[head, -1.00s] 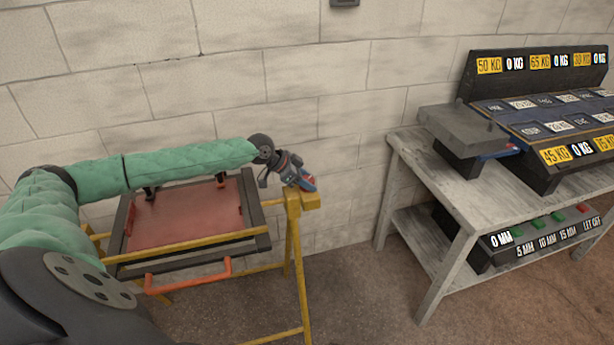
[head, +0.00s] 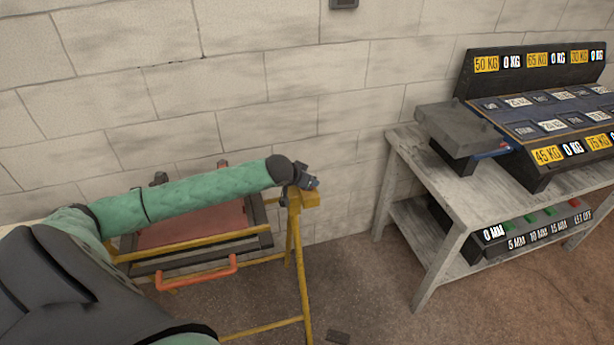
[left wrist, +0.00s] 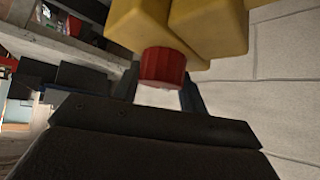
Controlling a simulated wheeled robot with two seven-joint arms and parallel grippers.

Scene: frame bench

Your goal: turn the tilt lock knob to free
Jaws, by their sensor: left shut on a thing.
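The tilt lock knob (left wrist: 162,66) is a red ribbed cap below yellow frame blocks in the left wrist view. My left gripper (left wrist: 160,96) has its dark fingers on both sides of the knob and is shut on it. In the head view my left gripper (head: 308,184) is at the top of the yellow stand's right post (head: 296,240), and the knob is hidden there. The knob's setting cannot be read. The tilting frame (head: 262,238), with a dark rim and reddish panel, is partly covered by my left arm. My right gripper is not in view.
An orange handle (head: 198,272) is on the frame's near side. A grey bench (head: 470,195) at the right carries weight-labelled racks and a dark block. A block wall (head: 330,100) stands close behind. The floor between stand and bench is mostly clear.

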